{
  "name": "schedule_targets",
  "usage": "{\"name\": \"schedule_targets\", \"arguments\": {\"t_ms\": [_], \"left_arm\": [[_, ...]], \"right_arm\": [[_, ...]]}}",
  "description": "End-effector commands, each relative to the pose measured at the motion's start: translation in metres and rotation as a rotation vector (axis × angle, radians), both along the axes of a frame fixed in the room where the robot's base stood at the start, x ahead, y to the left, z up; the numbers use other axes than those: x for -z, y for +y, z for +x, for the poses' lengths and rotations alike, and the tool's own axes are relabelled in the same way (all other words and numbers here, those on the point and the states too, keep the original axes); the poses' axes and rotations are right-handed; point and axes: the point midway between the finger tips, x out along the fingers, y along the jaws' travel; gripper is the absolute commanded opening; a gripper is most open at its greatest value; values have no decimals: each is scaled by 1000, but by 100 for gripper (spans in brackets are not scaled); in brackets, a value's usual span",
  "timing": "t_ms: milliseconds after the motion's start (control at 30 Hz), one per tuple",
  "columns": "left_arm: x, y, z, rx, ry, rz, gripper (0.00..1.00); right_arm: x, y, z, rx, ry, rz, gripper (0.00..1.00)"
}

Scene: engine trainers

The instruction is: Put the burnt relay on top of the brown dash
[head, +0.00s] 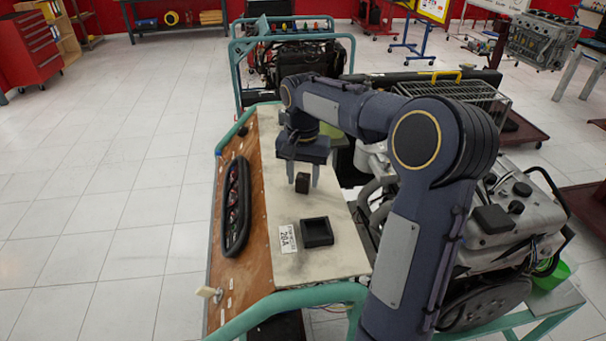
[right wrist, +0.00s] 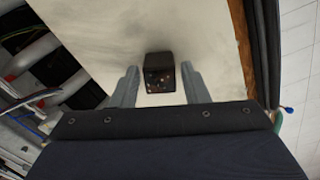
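The burnt relay (head: 302,183) is a small black cube on or just above the cream board (head: 290,205). It also shows in the right wrist view (right wrist: 160,73), with a dark marked face. My right gripper (head: 304,178) points down at it; in the right wrist view the two grey fingers stand apart on either side of the relay, with a gap at each side. The brown dash (head: 255,280) is the wood-coloured panel left of the cream board, carrying a long black oval gauge cluster (head: 236,207). My left gripper is not in view.
A black square open tray (head: 316,232) and a white label (head: 288,239) reading 28A lie on the cream board, nearer than the relay. A green tube frame (head: 290,298) borders the front. An engine (head: 510,200) stands to the right.

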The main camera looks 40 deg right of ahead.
Motion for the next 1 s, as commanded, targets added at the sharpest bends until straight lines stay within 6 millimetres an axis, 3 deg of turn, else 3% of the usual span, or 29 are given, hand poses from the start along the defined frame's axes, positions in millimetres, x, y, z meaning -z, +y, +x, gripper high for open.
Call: {"name": "schedule_targets", "arguments": {"t_ms": [300,467,800,1000], "left_arm": [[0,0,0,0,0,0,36],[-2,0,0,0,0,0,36],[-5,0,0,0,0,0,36],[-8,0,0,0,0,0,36]], "right_arm": [[-1,0,0,0,0,0,50],[-11,0,1,0,-4,0,50],[-81,0,1,0,-5,-1,50],[-113,0,1,0,-3,0,50]]}}
